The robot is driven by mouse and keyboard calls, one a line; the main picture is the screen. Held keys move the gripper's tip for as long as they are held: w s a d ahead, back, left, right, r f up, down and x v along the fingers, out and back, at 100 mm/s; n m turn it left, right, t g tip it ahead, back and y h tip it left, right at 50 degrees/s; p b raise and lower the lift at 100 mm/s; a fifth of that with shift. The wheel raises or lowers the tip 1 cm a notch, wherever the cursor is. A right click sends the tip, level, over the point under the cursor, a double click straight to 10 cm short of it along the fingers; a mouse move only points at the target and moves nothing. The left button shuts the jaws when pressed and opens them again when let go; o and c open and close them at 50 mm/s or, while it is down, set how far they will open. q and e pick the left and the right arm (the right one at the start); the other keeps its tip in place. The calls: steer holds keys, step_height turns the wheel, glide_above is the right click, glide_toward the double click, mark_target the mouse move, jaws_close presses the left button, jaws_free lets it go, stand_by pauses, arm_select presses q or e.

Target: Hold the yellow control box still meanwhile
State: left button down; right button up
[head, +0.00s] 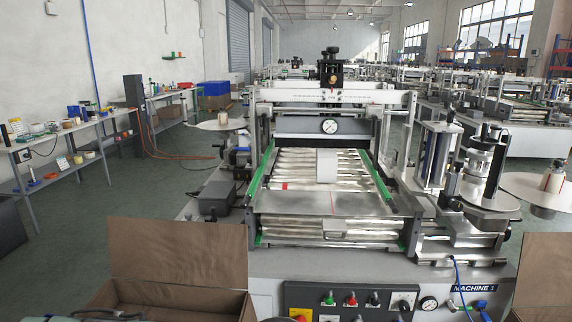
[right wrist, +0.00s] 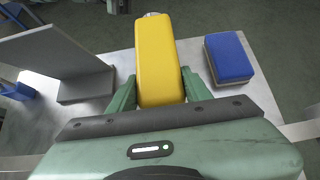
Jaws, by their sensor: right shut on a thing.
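The yellow control box (right wrist: 160,55) shows in the right wrist view, upper middle, lengthwise between the green fingers of my right gripper (right wrist: 160,88). My right gripper is shut on it, one finger along each side. A small metallic part shows at the far end of the box. I cannot tell whether the box touches the pale surface below. My left gripper is in neither view. In the head view I see neither gripper, and I cannot make out the held box there.
In the right wrist view, a blue block (right wrist: 230,58) lies close right of the box on a pale tabletop (right wrist: 200,44). A grey panel (right wrist: 55,48) stands at left. The head view shows a labelling machine (head: 330,200), an open cardboard box (head: 180,262) and a side bench (head: 60,138).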

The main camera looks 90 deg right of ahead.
steer(key=o, duration=1.4)
steer(key=shift+o, duration=0.2)
steer(key=shift+d, duration=0.1)
steer(key=v, duration=1.2)
steer(key=shift+f, duration=0.1)
